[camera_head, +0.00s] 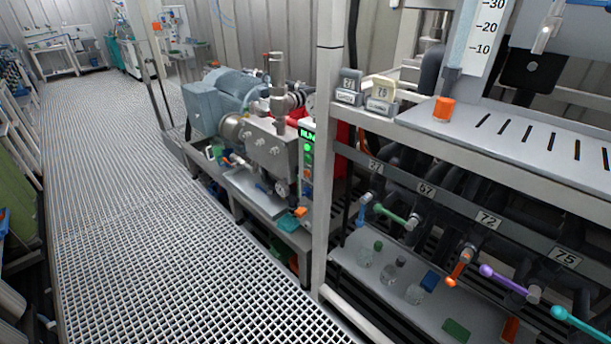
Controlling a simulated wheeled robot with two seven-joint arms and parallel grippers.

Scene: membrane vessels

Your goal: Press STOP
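A narrow upright control panel (308,165) stands just left of the grey frame post, beside the pump. Its lit green display (308,135) appears to read RUN. Below the display are green round lights or buttons (309,148) and a small orange-red one (307,174). The lettering beside them is too small to read, so I cannot tell which one is STOP. Neither of my grippers shows in the head view, and nothing of mine touches the panel.
A blue-grey motor and pump (268,145) sit on a low bench. The grey post (325,150) stands right of the panel. A rack with numbered valves and coloured handles (510,280) fills the right. The grated walkway (150,230) is clear.

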